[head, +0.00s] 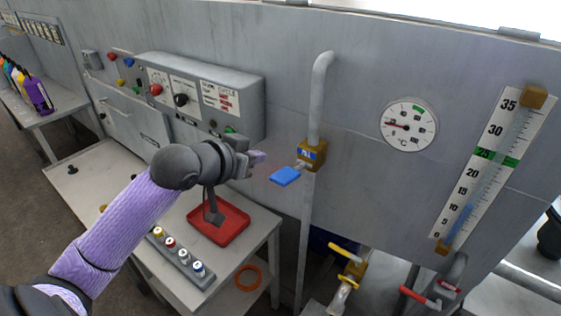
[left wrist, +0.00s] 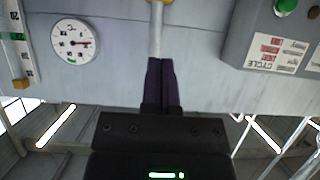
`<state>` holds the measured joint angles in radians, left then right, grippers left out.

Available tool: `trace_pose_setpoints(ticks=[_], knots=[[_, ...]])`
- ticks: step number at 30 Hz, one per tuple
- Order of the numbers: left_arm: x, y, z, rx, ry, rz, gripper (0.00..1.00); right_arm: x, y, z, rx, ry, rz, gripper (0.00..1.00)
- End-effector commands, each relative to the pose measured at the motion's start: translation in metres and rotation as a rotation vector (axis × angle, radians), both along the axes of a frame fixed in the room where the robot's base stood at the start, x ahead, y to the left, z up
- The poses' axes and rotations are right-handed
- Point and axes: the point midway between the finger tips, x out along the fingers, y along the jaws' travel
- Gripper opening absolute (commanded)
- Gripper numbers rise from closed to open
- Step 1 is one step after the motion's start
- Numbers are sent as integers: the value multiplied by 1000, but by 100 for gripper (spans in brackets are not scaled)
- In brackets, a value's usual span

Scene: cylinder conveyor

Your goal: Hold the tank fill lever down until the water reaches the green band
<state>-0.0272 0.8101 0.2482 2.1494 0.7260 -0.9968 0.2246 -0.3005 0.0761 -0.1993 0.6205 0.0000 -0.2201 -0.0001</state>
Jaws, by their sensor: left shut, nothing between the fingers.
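The blue fill lever (head: 285,176) sticks out to the left of a brass valve block (head: 311,154) on a grey vertical pipe. It looks roughly level. My left gripper (head: 262,157) is shut and empty, a little left of the lever and slightly above it in the head view; no contact shows. Its dark purple fingers (left wrist: 161,85) are together in the left wrist view. The level gauge (head: 492,165) has a green band (head: 497,157) at 25. Blue water (head: 458,222) stands in its lower part, around 10. My right gripper is not in view.
A round dial (head: 408,124) is on the panel between pipe and gauge. A control box (head: 205,95) is behind my left arm. Below are a red tray (head: 233,231) and a strip of colored knobs (head: 181,257). Yellow-handled (head: 345,252) and red-handled (head: 413,294) valves are lower right.

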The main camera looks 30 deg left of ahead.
Motion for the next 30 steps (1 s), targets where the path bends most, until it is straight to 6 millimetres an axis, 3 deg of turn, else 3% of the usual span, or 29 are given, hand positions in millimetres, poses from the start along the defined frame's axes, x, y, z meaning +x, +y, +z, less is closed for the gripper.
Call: trace_pose_setpoints(ticks=[11,24,30], knots=[[10,0,-6,-4,-1,2,0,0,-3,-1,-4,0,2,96],[93,-8,-47,-3,1,1,0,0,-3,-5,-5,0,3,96],[83,-7,-78,0,4,1,0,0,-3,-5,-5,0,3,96]])
